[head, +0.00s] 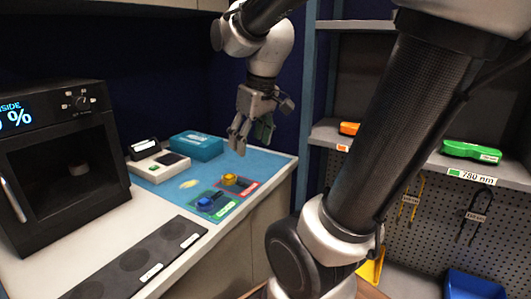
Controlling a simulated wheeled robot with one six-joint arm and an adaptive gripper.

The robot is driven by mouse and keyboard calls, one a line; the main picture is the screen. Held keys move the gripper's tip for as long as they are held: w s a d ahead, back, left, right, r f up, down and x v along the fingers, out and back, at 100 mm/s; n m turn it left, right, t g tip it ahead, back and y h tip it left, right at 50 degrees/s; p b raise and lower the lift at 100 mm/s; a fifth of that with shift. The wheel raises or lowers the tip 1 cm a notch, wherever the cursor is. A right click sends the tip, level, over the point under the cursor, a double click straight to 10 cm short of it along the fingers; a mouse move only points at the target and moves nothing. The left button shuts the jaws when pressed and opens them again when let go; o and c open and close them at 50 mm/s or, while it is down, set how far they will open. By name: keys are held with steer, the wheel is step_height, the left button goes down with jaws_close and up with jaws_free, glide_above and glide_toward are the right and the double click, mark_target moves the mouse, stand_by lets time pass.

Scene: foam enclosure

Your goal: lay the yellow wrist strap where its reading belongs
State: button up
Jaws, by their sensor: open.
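The yellow wrist strap (230,179), as far as I can tell a small yellow coil, lies on the red-edged plate (247,189) on the blue mat. A blue coil (205,202) lies on the green-edged plate (221,211) in front of it. A white tester (158,166) with a dark pad stands to the left, and a small dark display (145,148) stands behind it; its reading is too small to make out. My gripper (238,145) is open and empty, pointing down above the mat's back right part, apart from the strap.
A teal box (196,146) sits at the mat's back. A black oven (62,155) stands at left, with a dark strip of round spots (135,258) before it. Shelves with an orange case (349,128) and a green case (470,151) stand at right. A pale patch (188,184) shows on the mat.

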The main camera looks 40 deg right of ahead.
steer(key=s+a+m+t, duration=0.1)
steer(key=s, duration=0.7)
steer(key=shift+s+a+f+m, duration=0.15)
steer(key=shift+s+m, duration=0.15)
steer(key=shift+s, duration=0.1)
stand_by(0.6)
